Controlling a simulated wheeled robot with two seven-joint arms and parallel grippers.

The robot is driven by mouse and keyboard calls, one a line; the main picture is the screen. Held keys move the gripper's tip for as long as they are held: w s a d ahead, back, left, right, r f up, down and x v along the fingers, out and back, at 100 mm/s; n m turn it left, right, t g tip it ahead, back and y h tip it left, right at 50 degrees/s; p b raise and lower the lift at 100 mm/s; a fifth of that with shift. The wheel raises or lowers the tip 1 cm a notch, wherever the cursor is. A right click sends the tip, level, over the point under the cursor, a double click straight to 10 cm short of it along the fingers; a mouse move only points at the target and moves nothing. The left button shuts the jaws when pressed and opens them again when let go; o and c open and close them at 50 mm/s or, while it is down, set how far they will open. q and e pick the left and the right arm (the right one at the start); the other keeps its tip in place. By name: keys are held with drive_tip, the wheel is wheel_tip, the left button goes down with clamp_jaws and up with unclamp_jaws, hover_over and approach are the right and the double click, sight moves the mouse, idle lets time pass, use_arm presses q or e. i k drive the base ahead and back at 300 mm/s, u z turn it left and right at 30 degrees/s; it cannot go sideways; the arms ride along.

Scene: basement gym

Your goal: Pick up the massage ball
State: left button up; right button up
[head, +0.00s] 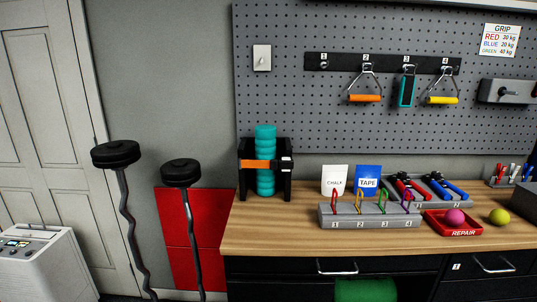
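Two small balls are on the wooden workbench (290,236) at the right. A pink ball (454,216) sits in a shallow red tray (434,226) marked REPAIR. A yellow-green ball (499,216) rests on the bare wood just right of the tray. I cannot tell from the view which one is the massage ball. Neither of my grippers shows in the head view.
A grey block (347,221) with coloured clips stands left of the tray. Behind are red and blue hand grips (440,187) in a grey holder, CHALK (334,181) and TAPE (368,181) boxes. A teal roller (265,160) stands at the left. The front left bench top is clear.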

sight(454, 217)
drive_tip(key=z, duration=2.55)
drive_tip(key=i, duration=2)
drive_tip(key=z, duration=0.15)
